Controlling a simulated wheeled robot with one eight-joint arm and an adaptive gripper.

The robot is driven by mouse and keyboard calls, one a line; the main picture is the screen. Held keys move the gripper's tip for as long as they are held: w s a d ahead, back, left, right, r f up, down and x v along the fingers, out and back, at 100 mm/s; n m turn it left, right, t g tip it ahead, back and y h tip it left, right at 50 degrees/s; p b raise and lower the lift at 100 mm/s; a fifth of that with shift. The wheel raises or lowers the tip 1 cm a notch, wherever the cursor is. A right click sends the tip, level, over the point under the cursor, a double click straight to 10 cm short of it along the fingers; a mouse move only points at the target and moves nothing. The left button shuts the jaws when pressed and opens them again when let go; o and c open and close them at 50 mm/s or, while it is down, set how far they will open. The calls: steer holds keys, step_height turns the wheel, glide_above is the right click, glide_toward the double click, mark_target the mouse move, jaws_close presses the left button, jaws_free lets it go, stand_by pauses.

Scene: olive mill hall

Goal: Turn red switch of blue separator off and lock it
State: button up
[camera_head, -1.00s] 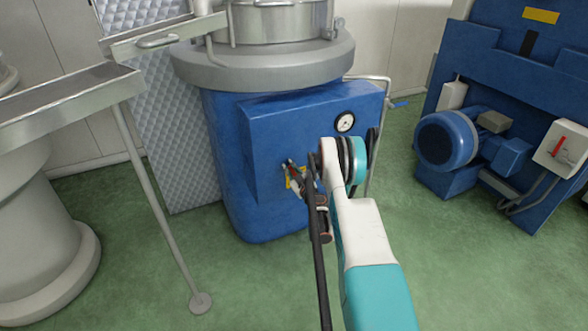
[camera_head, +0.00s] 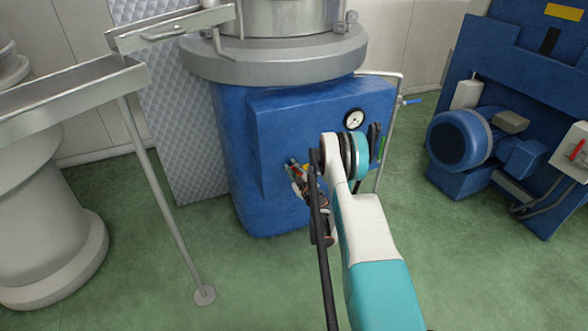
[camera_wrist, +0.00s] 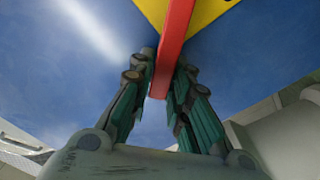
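The blue separator (camera_head: 235,150) stands in the middle of the head view, with a blue box on its front. Its red switch (camera_wrist: 172,45) is a long red bar over a yellow plate (camera_wrist: 206,14) in the wrist view. My gripper (camera_wrist: 164,70) has a finger on each side of the bar's near end, and both fingertips appear to touch it. In the head view my gripper (camera_head: 298,174) is at the box front, by a bit of the yellow plate. My arm and gripper hide most of the switch there. I cannot make out a lock.
A round gauge (camera_head: 354,119) is on the box above my wrist. A metal chute (camera_head: 75,88) with a thin leg (camera_head: 170,205) stands at the left. A blue motor (camera_head: 460,139) and a white box with a red lever (camera_head: 573,152) are at the right. The green floor in front is clear.

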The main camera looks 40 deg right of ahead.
mark_target(290, 144)
steer(key=shift+o, duration=1)
steer(key=shift+r, duration=0.1)
step_height(290, 144, up, 10)
steer(key=shift+f, duration=0.1)
